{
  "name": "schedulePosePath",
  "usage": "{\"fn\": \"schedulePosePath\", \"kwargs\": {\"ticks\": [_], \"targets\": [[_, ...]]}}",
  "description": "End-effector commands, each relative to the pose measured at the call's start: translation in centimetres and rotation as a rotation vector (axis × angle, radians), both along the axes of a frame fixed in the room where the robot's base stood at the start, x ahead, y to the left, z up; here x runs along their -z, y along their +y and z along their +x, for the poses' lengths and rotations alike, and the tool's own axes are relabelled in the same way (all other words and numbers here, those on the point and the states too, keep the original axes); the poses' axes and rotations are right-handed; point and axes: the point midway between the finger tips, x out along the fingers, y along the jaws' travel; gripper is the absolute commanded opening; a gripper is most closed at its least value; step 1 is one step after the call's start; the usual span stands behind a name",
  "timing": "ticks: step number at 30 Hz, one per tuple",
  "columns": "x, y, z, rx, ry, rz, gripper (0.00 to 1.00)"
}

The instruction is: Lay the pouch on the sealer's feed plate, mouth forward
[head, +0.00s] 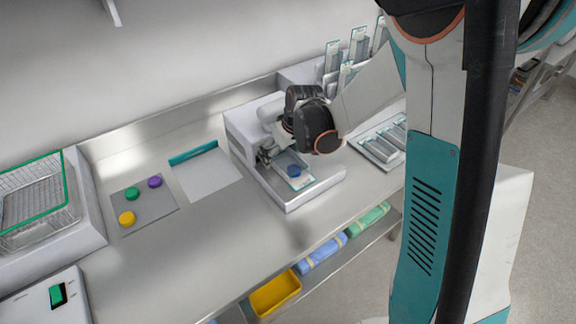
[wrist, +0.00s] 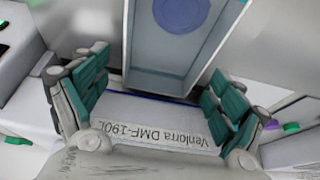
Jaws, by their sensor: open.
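The sealer (head: 245,132) is a white machine on the steel counter, with a flat feed plate (head: 322,181) at its front. The pouch (head: 300,183), pale with a blue disc in it, lies over the plate; in the wrist view the pouch (wrist: 160,62) shows at the top, with the disc. My gripper (head: 270,156) is at the pouch's left end, close to the sealer. In the wrist view my gripper (wrist: 156,92) is open, its teal fingers apart on either side of the pouch's near end, above the sealer's lettering. I cannot tell which end is the mouth.
Left of the sealer lie a white sheet (head: 208,178) with a teal strip and a grey mat (head: 150,218) with green, purple and yellow discs. A wire basket (head: 32,205) stands far left. A tray of pouches (head: 372,158) and a rack (head: 340,62) stand right and behind.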

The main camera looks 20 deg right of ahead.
Motion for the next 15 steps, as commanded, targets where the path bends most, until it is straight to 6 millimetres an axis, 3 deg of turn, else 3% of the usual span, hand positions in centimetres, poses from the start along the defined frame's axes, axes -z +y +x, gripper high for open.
{"fn": "schedulePosePath", "kwargs": {"ticks": [15], "targets": [[0.39,0.00,0.00,0.000,0.000,0.000,0.88]]}}
